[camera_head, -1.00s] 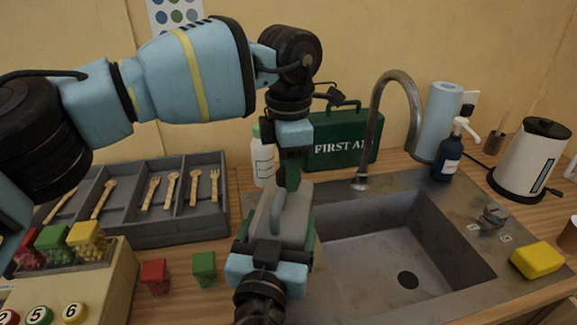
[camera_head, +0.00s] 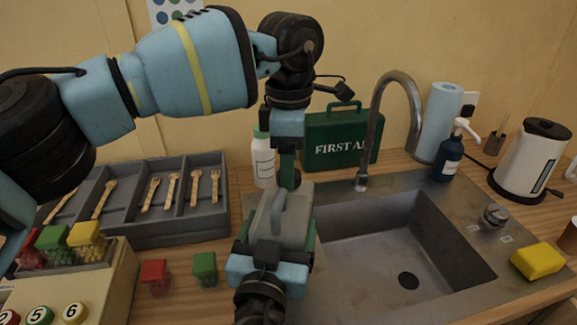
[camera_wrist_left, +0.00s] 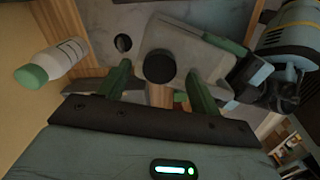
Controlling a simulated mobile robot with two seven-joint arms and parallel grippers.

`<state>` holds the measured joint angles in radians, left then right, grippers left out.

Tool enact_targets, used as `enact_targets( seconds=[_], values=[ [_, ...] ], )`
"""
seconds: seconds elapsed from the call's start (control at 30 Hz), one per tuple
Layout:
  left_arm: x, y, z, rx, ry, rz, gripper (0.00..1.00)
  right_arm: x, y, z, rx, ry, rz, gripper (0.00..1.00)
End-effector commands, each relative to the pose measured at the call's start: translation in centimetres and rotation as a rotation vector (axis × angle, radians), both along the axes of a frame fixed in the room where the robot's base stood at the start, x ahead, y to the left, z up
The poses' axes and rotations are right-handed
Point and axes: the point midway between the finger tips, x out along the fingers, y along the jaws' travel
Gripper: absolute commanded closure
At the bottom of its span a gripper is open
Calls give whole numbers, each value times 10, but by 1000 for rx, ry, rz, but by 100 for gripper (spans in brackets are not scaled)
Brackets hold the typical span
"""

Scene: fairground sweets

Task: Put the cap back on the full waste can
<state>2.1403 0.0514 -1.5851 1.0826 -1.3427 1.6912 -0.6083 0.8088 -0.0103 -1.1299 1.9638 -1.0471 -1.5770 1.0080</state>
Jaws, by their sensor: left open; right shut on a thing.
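The waste can (camera_head: 278,215) is a grey box with a raised handle, at the left edge of the sink. My right gripper (camera_head: 276,240) is shut on it from the near side. The can also shows in the left wrist view (camera_wrist_left: 192,62). A round black cap (camera_wrist_left: 158,67) sits at the can's far end, seen from above; its exact seating is hard to tell. In the head view it is a small dark disc (camera_head: 297,178). My left gripper (camera_head: 288,172) is open above the cap, its fingers spread to either side in the wrist view and apart from it.
A white bottle with a green lid (camera_head: 263,160) stands close left of my left gripper. A green first-aid case (camera_head: 341,138) is behind. The tap (camera_head: 375,115) and sink (camera_head: 400,245) are to the right. A cutlery tray (camera_head: 150,232) and small boxes lie left.

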Motion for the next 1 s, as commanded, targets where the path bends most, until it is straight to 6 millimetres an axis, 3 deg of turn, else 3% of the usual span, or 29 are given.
enact_targets(
  seconds=[0.3,0.5,0.97,1.0],
  values=[
    [1,0,65,-2,-5,3,36,0,0,0,-2,1,-2,82],
    [1,0,92,-2,-4,3,36,0,0,0,-2,0,-1,82],
    [1,1,103,-2,-3,2,36,0,0,0,-2,0,-1,82],
    [1,1,103,-2,-3,2,36,0,0,0,-2,0,-1,14]
  ],
)
